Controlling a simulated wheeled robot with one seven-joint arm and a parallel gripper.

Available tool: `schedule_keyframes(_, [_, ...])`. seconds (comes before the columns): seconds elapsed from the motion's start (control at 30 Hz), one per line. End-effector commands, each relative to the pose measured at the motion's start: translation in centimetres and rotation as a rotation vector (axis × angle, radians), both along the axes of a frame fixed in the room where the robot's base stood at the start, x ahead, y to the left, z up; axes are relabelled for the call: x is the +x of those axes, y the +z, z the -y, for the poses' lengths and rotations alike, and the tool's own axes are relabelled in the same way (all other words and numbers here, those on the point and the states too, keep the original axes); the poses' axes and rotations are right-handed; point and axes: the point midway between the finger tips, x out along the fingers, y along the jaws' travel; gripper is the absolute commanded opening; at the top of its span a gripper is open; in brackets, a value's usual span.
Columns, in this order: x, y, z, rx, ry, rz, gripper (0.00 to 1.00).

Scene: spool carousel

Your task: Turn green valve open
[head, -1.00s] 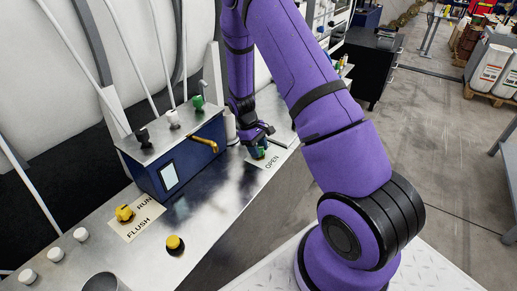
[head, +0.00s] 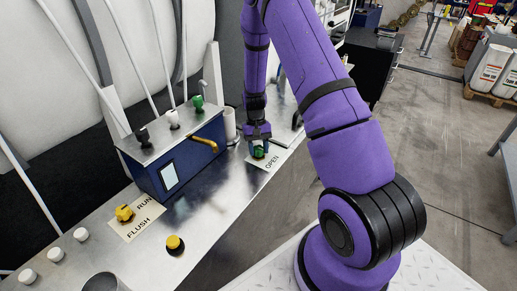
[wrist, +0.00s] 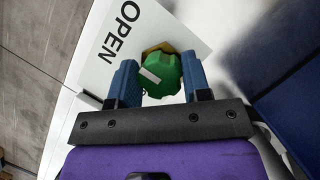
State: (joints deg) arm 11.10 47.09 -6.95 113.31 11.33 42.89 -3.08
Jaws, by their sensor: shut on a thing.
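The green valve (wrist: 160,74) is a faceted knob with a white mark on top and a brass-coloured base behind it. It sits on a white plate (wrist: 135,32) lettered OPEN. In the wrist view my gripper (wrist: 158,82) has one blue finger on each side of the knob and is shut on it. In the head view the green valve (head: 259,152) shows under my gripper (head: 258,145), on the metal counter beside the OPEN label (head: 272,162).
A blue box (head: 172,160) with black, white and green knobs and a brass spout stands left of my gripper. A yellow RUN/FLUSH knob (head: 124,212) and a yellow button (head: 174,244) sit nearer on the counter (head: 215,205). The counter between is clear.

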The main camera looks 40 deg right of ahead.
Motion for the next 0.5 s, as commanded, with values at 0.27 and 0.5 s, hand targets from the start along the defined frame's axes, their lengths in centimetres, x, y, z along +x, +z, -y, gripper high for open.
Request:
schedule_keyframes(0.27, [0.08, 0.03, 0.03, -0.001, -0.039, 0.003, 0.2])
schedule_keyframes(0.5, [0.08, 0.03, 0.02, -0.001, -0.041, 0.003, 0.2])
